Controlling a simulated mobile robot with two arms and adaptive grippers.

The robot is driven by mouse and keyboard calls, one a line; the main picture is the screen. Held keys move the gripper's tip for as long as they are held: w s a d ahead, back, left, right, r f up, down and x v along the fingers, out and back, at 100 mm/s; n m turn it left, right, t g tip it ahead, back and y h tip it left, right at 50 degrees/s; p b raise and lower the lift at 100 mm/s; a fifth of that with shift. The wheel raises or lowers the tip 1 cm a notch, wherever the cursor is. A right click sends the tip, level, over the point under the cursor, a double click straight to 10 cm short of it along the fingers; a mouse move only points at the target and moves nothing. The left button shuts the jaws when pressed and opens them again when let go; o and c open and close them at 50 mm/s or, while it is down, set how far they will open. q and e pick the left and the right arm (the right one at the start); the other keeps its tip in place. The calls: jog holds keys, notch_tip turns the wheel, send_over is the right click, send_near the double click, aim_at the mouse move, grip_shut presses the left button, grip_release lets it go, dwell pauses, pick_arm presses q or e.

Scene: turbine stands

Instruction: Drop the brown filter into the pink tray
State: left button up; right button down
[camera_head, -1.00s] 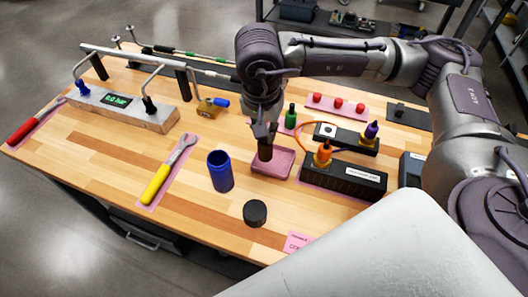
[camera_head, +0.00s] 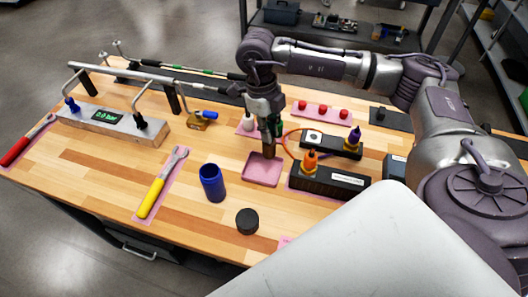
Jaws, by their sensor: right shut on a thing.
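My right gripper (camera_head: 267,130) points down and is shut on the brown filter (camera_head: 269,149), a dark brown cylinder. The filter hangs upright over the back edge of the pink tray (camera_head: 260,181). Its lower end overlaps the tray in the picture; whether it touches the tray I cannot tell. The tray is shallow, square and looks empty. My left gripper is not in view.
A blue open cylinder (camera_head: 212,184) and a black cap (camera_head: 247,221) stand left and in front of the tray. A black block with an orange-topped connector (camera_head: 311,162) stands close right. A yellow wrench (camera_head: 152,196) lies left.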

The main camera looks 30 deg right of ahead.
jog(key=shift+f+b, duration=1)
jog(key=shift+f, duration=1.35)
jog(key=c, duration=1)
grip_release()
jog(key=shift+c, duration=0.2)
jog(key=shift+r, duration=0.1)
notch_tip(320, 180, up, 12)
jog(key=w, duration=0.1)
jog(key=shift+w+a, duration=0.3)
jog(key=shift+a, duration=0.05)
